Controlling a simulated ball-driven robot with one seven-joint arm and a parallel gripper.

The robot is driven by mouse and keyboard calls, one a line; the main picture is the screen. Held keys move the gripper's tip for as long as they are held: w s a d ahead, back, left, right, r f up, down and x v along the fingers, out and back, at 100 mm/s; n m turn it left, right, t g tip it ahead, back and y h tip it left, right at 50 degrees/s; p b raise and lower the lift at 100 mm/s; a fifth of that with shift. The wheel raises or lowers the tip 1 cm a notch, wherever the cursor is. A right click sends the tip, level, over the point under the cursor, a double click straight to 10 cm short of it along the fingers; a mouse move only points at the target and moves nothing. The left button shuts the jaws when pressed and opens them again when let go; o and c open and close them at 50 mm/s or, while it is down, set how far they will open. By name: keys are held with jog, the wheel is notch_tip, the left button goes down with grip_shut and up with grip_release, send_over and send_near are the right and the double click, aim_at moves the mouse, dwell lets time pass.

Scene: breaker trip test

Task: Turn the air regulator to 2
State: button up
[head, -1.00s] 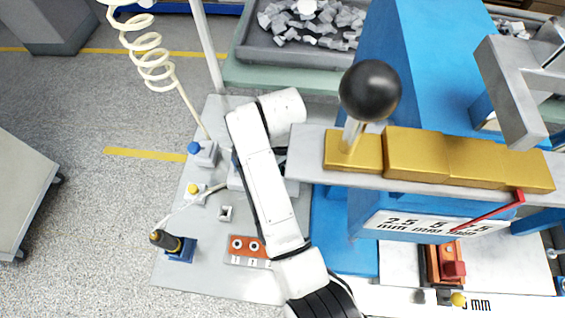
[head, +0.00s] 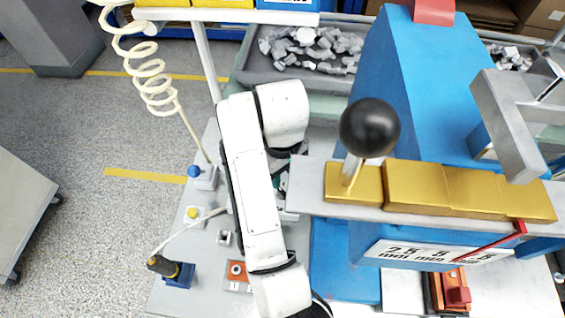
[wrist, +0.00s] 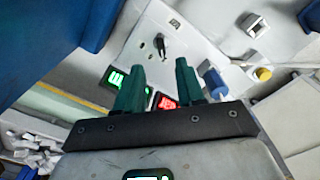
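A blue-capped block (head: 203,176) stands on the grey bench top, and the cord below the cream coiled hose runs down to it. Its blue cap also shows in the wrist view (wrist: 212,82), right of the fingers. A black pointer knob (wrist: 164,43) sits on a pale panel with small marks around it, beyond the fingertips. I cannot tell for certain which one is the air regulator, and no number on a scale is readable. My gripper (wrist: 160,68) is open and empty, its two green fingers apart above the panel. My arm mostly hides it in the head view.
Green (wrist: 115,76) and red (wrist: 165,102) displays lie by the fingers. A yellow button (head: 194,212), small switch (head: 223,238) and black-handled tool (head: 163,265) stand left of my arm. A blue press (head: 400,80) with a black ball lever (head: 369,127) blocks the right.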

jog(key=shift+s+a+r, duration=0.15)
jog(key=shift+r, duration=1.4)
